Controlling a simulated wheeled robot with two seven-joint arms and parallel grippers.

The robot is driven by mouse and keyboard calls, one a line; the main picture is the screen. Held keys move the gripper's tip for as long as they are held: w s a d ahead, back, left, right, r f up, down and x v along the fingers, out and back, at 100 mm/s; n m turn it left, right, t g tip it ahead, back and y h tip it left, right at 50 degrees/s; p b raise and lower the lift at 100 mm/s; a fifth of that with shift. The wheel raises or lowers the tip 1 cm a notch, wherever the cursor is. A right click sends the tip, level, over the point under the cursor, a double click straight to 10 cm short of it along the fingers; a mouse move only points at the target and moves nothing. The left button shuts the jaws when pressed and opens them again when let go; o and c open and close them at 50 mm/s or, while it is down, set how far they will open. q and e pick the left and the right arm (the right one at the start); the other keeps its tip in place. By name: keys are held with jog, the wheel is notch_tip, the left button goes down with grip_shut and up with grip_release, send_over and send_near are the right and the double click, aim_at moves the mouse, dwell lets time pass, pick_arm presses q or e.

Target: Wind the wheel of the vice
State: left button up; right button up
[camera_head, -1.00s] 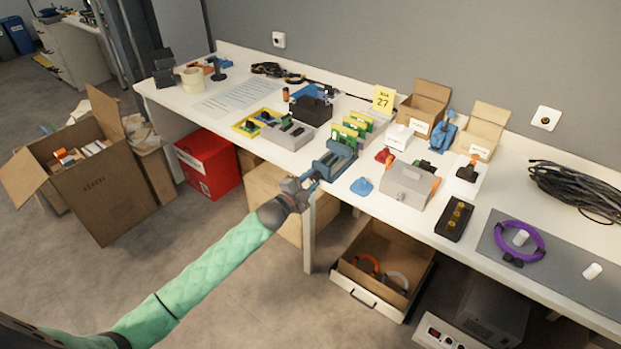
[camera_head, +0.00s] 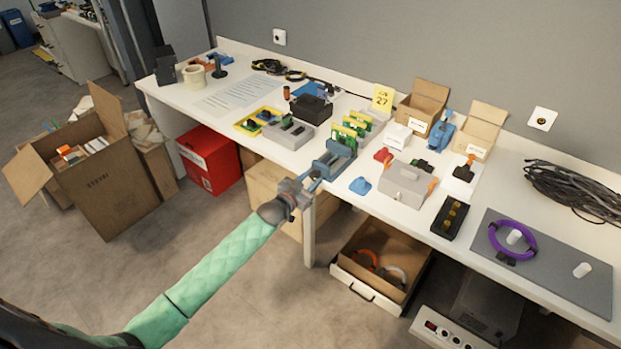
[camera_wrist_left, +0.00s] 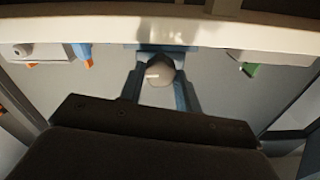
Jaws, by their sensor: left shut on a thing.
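The blue vice (camera_head: 333,161) stands at the front edge of the white bench, with green boards just behind it. My left gripper (camera_head: 313,184) reaches up to the vice's front from the left. In the left wrist view its two blue fingers (camera_wrist_left: 160,98) lie on both sides of a round grey knob, the vice's wheel (camera_wrist_left: 159,84), and are shut on it. A short white mark shows on the wheel's face. In the head view the wheel is hidden by the gripper. My right gripper is not in view.
The white bench (camera_head: 225,114) holds a grey box (camera_head: 405,185), a blue piece (camera_head: 360,186) and a black tray (camera_head: 450,217) right of the vice. A red box (camera_head: 208,160) stands under the bench.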

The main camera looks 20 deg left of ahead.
pick_arm(q)
jog(key=n, duration=0.2)
jog(key=shift+n, duration=0.3)
jog(key=shift+f+n+p, duration=0.1)
jog(key=shift+n+p, duration=0.3)
jog(key=shift+n, duration=0.7)
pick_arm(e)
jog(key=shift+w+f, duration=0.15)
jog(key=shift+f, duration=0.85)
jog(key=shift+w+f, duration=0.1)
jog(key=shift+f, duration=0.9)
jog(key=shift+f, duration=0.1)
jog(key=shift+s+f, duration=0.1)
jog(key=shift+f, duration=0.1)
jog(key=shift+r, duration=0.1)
pick_arm(q)
jog(key=o, duration=1)
jog(key=shift+c, duration=0.2)
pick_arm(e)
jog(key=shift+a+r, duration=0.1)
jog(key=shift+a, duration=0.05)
